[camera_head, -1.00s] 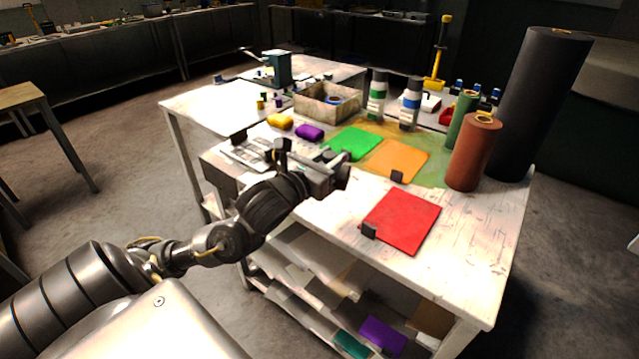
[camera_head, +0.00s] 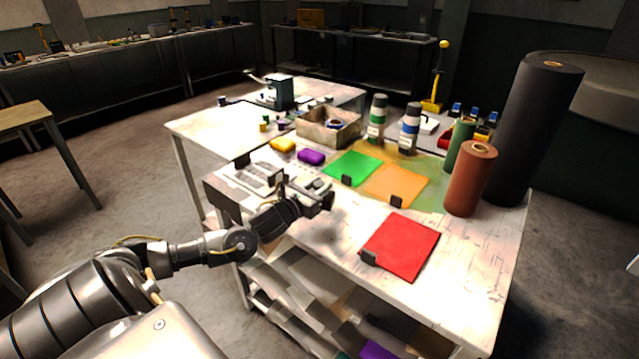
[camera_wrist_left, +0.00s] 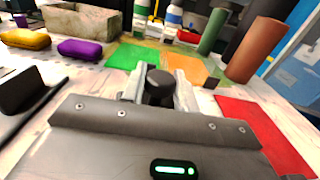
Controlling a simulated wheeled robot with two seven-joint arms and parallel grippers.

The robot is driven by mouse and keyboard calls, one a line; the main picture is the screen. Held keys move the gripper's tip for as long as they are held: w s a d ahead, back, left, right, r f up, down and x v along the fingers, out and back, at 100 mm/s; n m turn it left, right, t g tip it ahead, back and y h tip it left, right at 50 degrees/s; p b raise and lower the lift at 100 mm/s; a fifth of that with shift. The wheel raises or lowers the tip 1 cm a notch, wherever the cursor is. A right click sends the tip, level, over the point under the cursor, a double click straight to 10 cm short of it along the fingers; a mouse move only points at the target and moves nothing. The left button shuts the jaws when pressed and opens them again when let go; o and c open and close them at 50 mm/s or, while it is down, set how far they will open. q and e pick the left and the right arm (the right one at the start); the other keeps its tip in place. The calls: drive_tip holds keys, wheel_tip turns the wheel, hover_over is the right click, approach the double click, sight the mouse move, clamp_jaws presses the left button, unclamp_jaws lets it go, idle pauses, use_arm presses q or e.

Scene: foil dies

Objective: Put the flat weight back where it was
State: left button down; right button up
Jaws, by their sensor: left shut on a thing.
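My left gripper (camera_head: 328,200) is over the front of the white worktable, just in front of the green sheet (camera_head: 352,168). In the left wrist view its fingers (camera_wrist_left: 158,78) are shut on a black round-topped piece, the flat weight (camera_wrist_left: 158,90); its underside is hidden. An orange sheet (camera_head: 398,184) and a red sheet (camera_head: 402,246) lie to the right. Small dark blocks stand at the near edges of the green, orange and red sheets. My right gripper is out of view.
A grey metal die plate (camera_head: 252,178) lies left of the gripper. Yellow (camera_head: 283,145) and purple (camera_head: 311,157) pads and a box (camera_head: 328,128) are behind. Brown (camera_head: 470,180), green and tall black (camera_head: 535,130) rolls stand at the right. The tabletop between gripper and red sheet is clear.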

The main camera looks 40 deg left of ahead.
use_arm(q)
drive_tip(key=shift+w+a, duration=0.1)
drive_tip(key=shift+a, duration=0.05)
wheel_tip(320, 180, down, 2)
drive_tip(key=shift+a+p, duration=0.1)
drive_tip(key=shift+p, duration=0.3)
drive_tip(key=shift+w+f, duration=0.1)
drive_tip(key=shift+f, duration=0.45)
drive_tip(key=shift+f, duration=0.1)
drive_tip(key=c, duration=1.4)
unclamp_jaws()
drive_tip(key=shift+f, duration=0.25)
drive_tip(key=shift+c, duration=0.2)
drive_tip(key=o, duration=0.4)
drive_tip(key=shift+r, duration=0.15)
